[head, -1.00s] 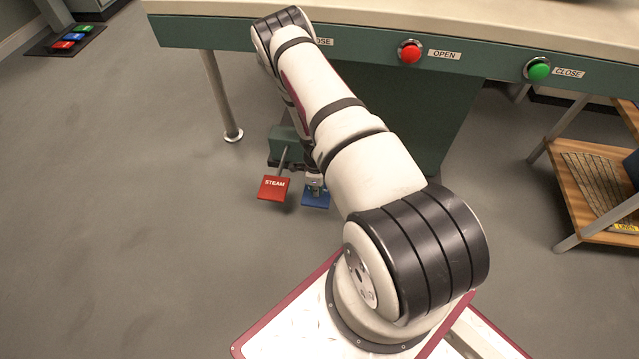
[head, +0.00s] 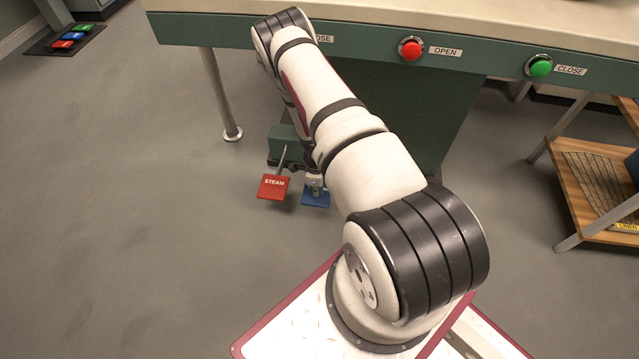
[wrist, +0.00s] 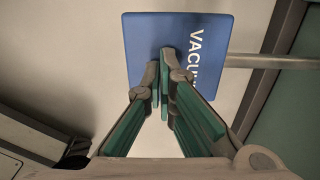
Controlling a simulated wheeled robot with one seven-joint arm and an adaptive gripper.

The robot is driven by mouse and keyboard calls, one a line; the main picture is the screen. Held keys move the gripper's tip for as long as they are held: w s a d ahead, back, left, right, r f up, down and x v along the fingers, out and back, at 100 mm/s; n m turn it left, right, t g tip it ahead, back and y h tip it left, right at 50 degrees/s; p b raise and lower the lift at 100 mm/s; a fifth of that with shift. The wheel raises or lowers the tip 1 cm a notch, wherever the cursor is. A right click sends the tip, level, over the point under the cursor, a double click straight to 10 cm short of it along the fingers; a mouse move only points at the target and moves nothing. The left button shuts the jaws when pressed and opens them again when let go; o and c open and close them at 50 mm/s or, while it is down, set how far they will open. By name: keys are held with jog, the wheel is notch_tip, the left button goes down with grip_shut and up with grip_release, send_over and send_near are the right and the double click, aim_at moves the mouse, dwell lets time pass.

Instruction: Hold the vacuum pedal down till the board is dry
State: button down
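The blue vacuum pedal (head: 317,199) is low under the press table, to the right of the red steam pedal (head: 273,187). In the wrist view the vacuum pedal (wrist: 150,50) shows its white lettering, partly covered by my fingers. My gripper (wrist: 165,55) has its fingertips together, with nothing seen between them. The tips are over the middle of the pedal and look to be at its surface; whether they press it cannot be told. In the head view my gripper (head: 316,190) is mostly hidden by my arm. The board's damp or dry state does not show.
The pale board (head: 480,18) lies above a green front with a red open button (head: 411,49) and a green close button (head: 540,66). A table leg (head: 219,95) stands left of the pedals. A wooden shelf (head: 580,180) is at right.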

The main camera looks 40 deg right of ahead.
notch_tip(320, 180, down, 6)
jog(key=b, duration=0.4)
jog(key=shift+b, duration=0.3)
dwell(3.4)
jog(key=shift+r+p, duration=3.1)
jog(key=shift+r, duration=1.85)
